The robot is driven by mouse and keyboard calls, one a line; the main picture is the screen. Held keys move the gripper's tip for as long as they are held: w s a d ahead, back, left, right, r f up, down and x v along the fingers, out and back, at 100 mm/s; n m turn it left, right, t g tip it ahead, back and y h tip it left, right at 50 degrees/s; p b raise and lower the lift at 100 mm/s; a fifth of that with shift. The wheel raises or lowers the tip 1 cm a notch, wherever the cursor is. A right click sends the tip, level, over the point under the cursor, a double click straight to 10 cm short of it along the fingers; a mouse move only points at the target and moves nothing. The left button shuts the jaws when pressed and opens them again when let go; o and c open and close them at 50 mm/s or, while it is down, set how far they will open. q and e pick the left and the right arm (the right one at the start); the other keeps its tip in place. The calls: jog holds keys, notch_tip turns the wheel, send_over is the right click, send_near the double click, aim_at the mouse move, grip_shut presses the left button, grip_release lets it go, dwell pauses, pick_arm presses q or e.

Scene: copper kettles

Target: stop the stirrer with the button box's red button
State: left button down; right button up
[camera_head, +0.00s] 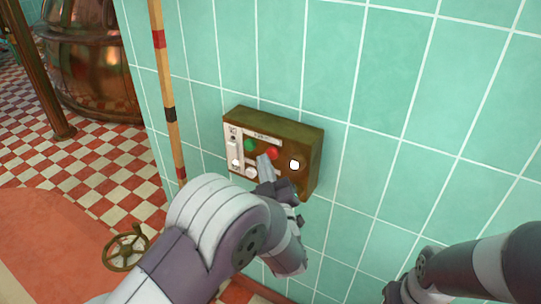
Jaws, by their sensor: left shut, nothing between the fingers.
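The button box (310,160) is a brown, metal-edged box on the tiled wall. Its face carries a green button (250,145), a red button (272,153), a lit white round lamp or button (294,165) and pale fittings at the left. My left gripper (264,161) is shut and empty. Its fingertips are at the box face, just below and left of the red button and partly overlapping its edge in the picture; I cannot tell whether they touch it. My left wrist hides the box's lower edge. My right arm enters at the lower right, its gripper out of the picture. The stirrer is not recognisable here.
A green tiled wall (400,80) fills the right. A striped pole (166,90) stands left of the box. A copper kettle (90,60) stands at the upper left, with a brass handwheel (126,247) lower down. The checkered floor (110,160) has open room at the left.

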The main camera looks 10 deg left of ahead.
pick_arm(q)
jog(key=shift+w+d, duration=0.2)
jog(key=shift+w, duration=0.35)
dwell(0.7)
jog(key=shift+s, duration=0.1)
jog(key=shift+s+a, duration=0.3)
jog(key=shift+s, duration=0.4)
jog(key=s, duration=0.1)
jog(key=s+a, duration=0.1)
jog(key=s, duration=0.2)
jog(key=shift+s+a, duration=0.35)
dwell(0.5)
